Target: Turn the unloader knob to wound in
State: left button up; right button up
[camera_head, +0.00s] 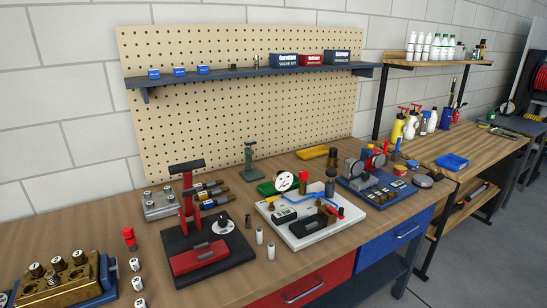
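No part is clearly marked as the unloader knob, so I cannot tell which one it is. A small black knob on a round white dial (222,224) sits on a black base (236,258) with a red upright stand (187,197). Right of it, a white board (283,227) carries a round gauge (285,181), a blue hose and several dark and red fittings. Dark upright cylinders (330,180) stand at that board's back. The dial markings are too small to read. Neither gripper is in view.
A brass block (62,283) with several capped tubes stands at front left. A blue-based rig (385,196) is right of the white board. Small loose cylinders (271,251) stand before the board. A shelf (250,73) crosses the pegboard. The wood bench's back left is clear.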

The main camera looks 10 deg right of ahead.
aim_at(303, 174)
jog(key=i+l+u, duration=0.2)
jog(key=l, duration=0.15)
jog(key=i+l+u, duration=0.2)
jog(key=l, duration=0.2)
jog(key=i+l+u, duration=0.2)
jog(key=l, duration=0.15)
jog(key=l+u, duration=0.2)
jog(key=l, duration=0.2)
jog(key=i+l+u, duration=0.2)
jog(key=l, duration=0.25)
jog(key=k, duration=0.1)
